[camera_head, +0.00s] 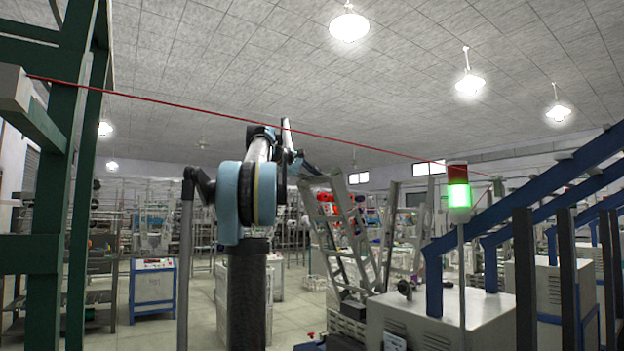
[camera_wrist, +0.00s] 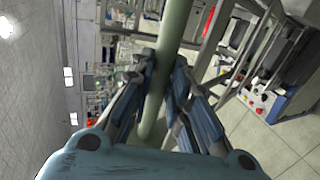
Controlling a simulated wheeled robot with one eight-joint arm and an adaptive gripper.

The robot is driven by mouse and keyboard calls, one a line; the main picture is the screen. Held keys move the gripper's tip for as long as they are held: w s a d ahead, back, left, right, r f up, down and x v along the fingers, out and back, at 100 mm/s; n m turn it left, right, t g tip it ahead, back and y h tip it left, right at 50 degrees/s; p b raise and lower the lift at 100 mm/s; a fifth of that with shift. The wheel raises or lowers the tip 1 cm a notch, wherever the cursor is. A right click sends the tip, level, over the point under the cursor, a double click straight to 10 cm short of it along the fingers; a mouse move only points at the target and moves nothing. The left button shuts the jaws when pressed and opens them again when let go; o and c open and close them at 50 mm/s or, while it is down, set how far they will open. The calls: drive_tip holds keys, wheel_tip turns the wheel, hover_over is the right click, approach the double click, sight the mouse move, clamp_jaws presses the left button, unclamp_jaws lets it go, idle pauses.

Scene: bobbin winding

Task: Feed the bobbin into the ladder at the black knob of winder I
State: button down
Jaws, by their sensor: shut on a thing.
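In the wrist view my gripper (camera_wrist: 161,72) is shut around a long pale green-grey rod, the bobbin (camera_wrist: 170,30). The bobbin runs from the top edge down between both fingers, and its lower end is partly hidden by them. In the head view my arm is raised and my gripper is too small and covered to make out clearly. A metal ladder (camera_head: 347,242) leans just right of the arm, above the white winder (camera_head: 440,318). A small black knob (camera_head: 405,288) shows on top of the winder, near the ladder's foot. Its label cannot be read.
A lamp post with red and green lights (camera_head: 458,194) stands right of the ladder. Blue sloping beams (camera_head: 530,192) cross the right side. A green frame (camera_head: 62,200) stands at left, and a thin red line (camera_head: 200,108) spans the room. Floor shows behind the arm.

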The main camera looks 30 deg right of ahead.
drive_tip(key=shift+d+f, duration=0.1)
idle(0.3)
drive_tip(key=shift+d+f, duration=0.4)
drive_tip(key=shift+f, duration=0.5)
drive_tip(key=shift+d+f, duration=0.35)
drive_tip(key=shift+f, duration=0.5)
drive_tip(key=shift+d+f, duration=0.4)
drive_tip(key=shift+f, duration=0.5)
wheel_tip(320, 180, down, 6)
drive_tip(key=d, duration=0.2)
drive_tip(key=shift+w+d+r, duration=0.15)
drive_tip(key=shift+d+r, duration=0.1)
drive_tip(key=shift+f, duration=0.1)
drive_tip(key=shift+w+d+f, duration=0.1)
drive_tip(key=shift+d+f, duration=0.2)
drive_tip(key=shift+f, duration=0.3)
drive_tip(key=shift+s+d+f, duration=0.1)
drive_tip(key=shift+d+f, duration=0.15)
drive_tip(key=shift+f, duration=0.4)
drive_tip(key=shift+w+d+f, duration=0.1)
drive_tip(key=shift+d+f, duration=0.2)
drive_tip(key=shift+f, duration=0.3)
drive_tip(key=c, duration=1.1)
unclamp_jaws()
